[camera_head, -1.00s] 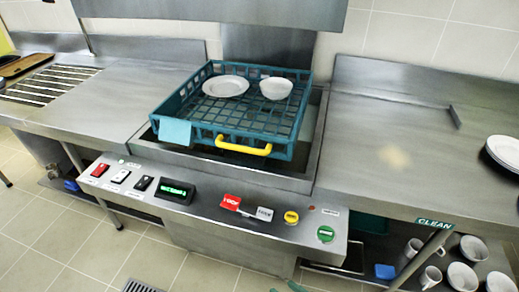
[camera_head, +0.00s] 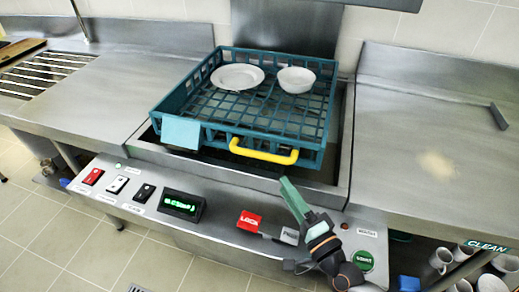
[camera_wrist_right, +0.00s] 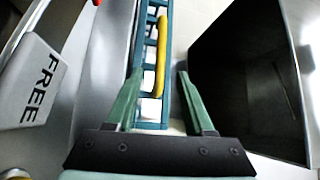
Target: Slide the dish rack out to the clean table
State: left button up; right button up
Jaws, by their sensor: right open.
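The teal dish rack (camera_head: 313,153) sits in the square well of the wash station, holding a white plate (camera_head: 237,77) and a white bowl (camera_head: 296,80). Its yellow handle (camera_head: 264,152) is on the front side. The clean table (camera_head: 432,120) is the bare steel counter to the right. My right gripper (camera_head: 291,196) is in front of and below the handle, apart from it. In the right wrist view, its open green fingers (camera_wrist_right: 160,78) are empty, with the handle (camera_wrist_right: 161,55) beyond, between the finger lines. My left gripper is out of view.
A control panel with a red LOCK tag (camera_head: 249,220), a FREE label (camera_wrist_right: 32,82) and a green button (camera_head: 363,260) lies under my right arm. A small bar (camera_head: 499,116) stands on the clean table. Mugs (camera_head: 441,259) are on the shelf below.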

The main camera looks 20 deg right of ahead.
aim_at(264, 156)
jog(key=p+x, duration=0.1)
jog(key=x, duration=1)
jog(key=shift+w+a+r, duration=0.1)
jog(key=shift+w+a, duration=0.05)
jog(key=shift+w, duration=0.15)
grip_shut()
dwell(0.9)
